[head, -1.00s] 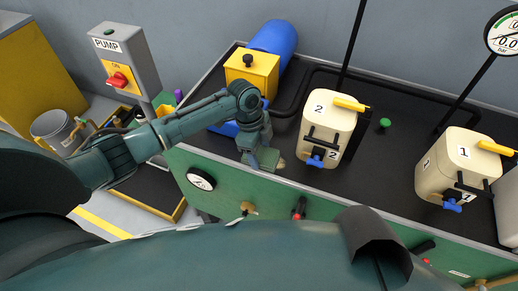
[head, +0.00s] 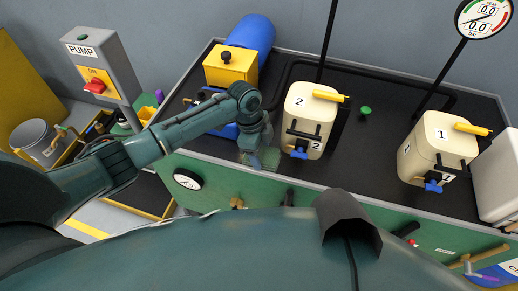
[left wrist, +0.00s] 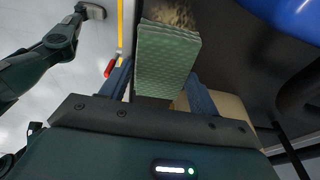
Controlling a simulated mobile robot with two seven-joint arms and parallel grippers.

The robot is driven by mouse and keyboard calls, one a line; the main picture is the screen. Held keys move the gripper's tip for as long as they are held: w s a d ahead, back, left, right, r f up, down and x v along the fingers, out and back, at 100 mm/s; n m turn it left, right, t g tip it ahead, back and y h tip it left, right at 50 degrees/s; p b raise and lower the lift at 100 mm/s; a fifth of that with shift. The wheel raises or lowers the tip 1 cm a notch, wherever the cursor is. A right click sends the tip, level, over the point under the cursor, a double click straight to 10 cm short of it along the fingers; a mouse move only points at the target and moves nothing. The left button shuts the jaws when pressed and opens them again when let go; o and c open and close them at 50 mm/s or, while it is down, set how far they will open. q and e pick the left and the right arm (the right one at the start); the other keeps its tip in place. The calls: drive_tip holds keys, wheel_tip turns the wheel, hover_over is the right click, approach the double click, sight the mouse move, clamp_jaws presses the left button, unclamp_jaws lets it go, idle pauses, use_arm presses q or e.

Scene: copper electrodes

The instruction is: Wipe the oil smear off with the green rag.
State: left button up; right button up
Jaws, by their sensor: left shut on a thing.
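My left gripper (head: 256,150) is shut on the green rag (left wrist: 167,58), a textured, folded pad that sticks out beyond the fingers in the left wrist view. In the head view the rag (head: 268,159) is at the front edge of the dark bench top, left of tank 2. The oil smear (left wrist: 174,15) shows as a mottled brownish patch just beyond the rag's far edge in the left wrist view; part of it may be hidden under the rag. I cannot tell whether the rag touches the surface. My right gripper is not in view.
Cream tank 2 (head: 309,116) stands close right of the gripper, and tank 1 (head: 436,150) is farther right. A yellow box (head: 231,67) with a blue cylinder (head: 252,37) sits behind.

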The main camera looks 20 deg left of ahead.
use_arm(q)
drive_tip(key=shift+a, duration=1.1)
drive_tip(key=shift+a+f+p, duration=0.15)
drive_tip(key=shift+a+p, duration=0.25)
drive_tip(key=shift+a, duration=1.1)
drive_tip(key=shift+f, duration=0.1)
drive_tip(key=shift+d, duration=0.1)
